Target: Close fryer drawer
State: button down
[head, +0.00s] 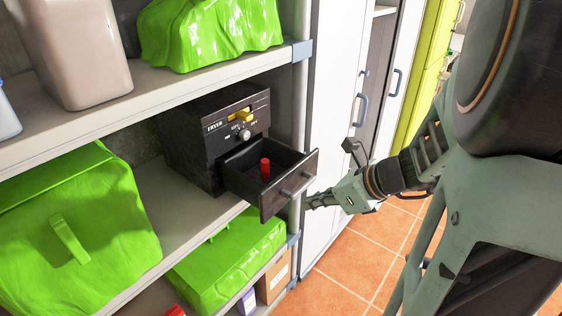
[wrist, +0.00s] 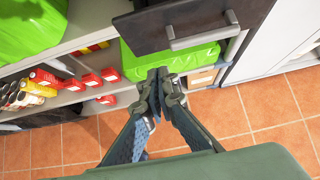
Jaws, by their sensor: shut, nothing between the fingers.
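The black fryer (head: 213,140) stands on the middle shelf in the head view. Its drawer (head: 262,172) is pulled out toward the shelf's front edge, with a small red object (head: 265,168) inside. The drawer front has a grey handle; in the wrist view the drawer front (wrist: 165,22) and handle (wrist: 203,36) fill the top. My gripper (head: 308,201) is just right of the drawer front in the head view, seemingly apart from it. In the wrist view my gripper (wrist: 158,75) is shut and empty, its tips below the handle in the picture.
A shelf post (head: 298,120) stands close behind the drawer front. A green bin (head: 72,225) sits left of the fryer, and a green box (head: 228,262) is on the shelf below. White cabinets (head: 335,110) stand to the right. The tiled floor (head: 350,262) in front is clear.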

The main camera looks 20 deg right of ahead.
aim_at(234, 170)
jog(key=w+a+f+b, duration=0.1)
jog(key=w, duration=0.1)
jog(key=w+a+f+b, duration=0.2)
jog(key=w+a+f, duration=0.1)
jog(key=shift+w+a, duration=0.1)
jog(key=shift+w, duration=0.25)
jog(key=shift+w+a, duration=0.25)
jog(key=shift+w, duration=0.1)
jog(key=shift+w, duration=0.1)
jog(key=w+a+p, duration=0.1)
jog(key=w+a, duration=0.2)
jog(key=w, duration=0.1)
jog(key=w+a+p, duration=0.1)
jog(key=w+a, duration=0.3)
jog(key=w, duration=0.1)
jog(key=w+a+p, duration=0.2)
jog(key=w+a, duration=0.1)
jog(key=w, duration=0.2)
jog(key=shift+w+a+r, duration=0.1)
jog(key=shift+w+a, duration=0.15)
jog(key=shift+a, duration=0.15)
jog(key=shift+w+a, duration=0.15)
jog(key=shift+w, duration=0.2)
jog(key=shift+s, duration=0.1)
